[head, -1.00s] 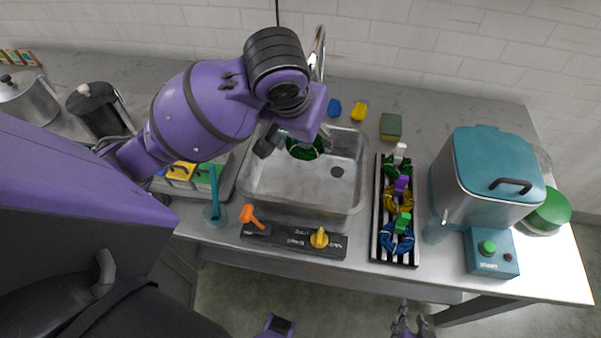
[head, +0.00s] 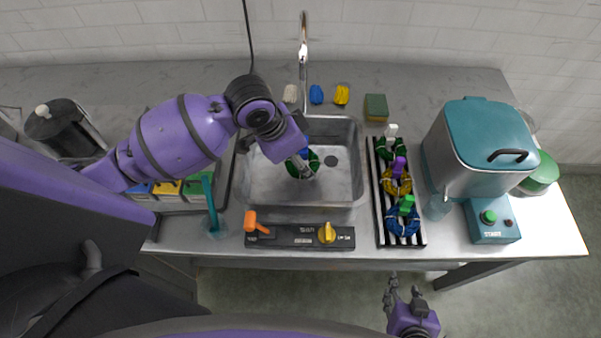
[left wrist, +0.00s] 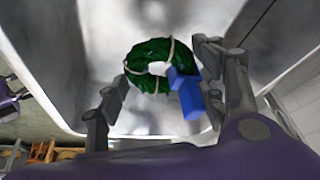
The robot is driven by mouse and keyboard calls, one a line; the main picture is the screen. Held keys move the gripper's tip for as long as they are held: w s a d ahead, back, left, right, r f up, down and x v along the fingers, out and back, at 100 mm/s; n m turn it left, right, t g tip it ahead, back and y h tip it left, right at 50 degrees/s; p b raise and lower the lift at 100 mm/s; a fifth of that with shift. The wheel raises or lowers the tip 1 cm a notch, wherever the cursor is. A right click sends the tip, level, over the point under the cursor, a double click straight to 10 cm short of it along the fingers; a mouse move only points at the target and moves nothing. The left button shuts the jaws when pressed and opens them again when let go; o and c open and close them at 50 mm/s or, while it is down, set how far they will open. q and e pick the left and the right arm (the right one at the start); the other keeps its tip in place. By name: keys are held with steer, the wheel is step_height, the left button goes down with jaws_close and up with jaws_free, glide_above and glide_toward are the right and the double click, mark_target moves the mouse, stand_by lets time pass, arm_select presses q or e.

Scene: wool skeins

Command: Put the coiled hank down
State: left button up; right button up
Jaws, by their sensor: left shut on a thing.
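The coiled hank (head: 314,161) is a dark green ring of wool with pale ties and a blue tag (left wrist: 190,98). My left gripper (head: 304,163) is shut on it over the grey sink basin (head: 270,189). In the left wrist view the green coil (left wrist: 150,52) sits between the two fingertips, with the blue tag by the right finger. How far the hank is above the basin floor I cannot tell. My right gripper (head: 403,291) is low in the head view, in front of the counter, with its fingers apart and empty.
A black slatted rack (head: 382,226) right of the sink holds green, yellow and blue hanks with tags. A teal-lidded machine (head: 480,145) stands further right. A tap (head: 303,50) rises behind the basin. A control panel (head: 290,237) with orange and yellow handles is in front.

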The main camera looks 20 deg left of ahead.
mark_target(300, 173)
arm_select(q)
steer(key=shift+f, duration=3.2)
steer(key=shift+f, duration=0.1)
steer(key=o, duration=1.5)
steer(key=shift+c, duration=0.2)
steer(key=v, duration=1.2)
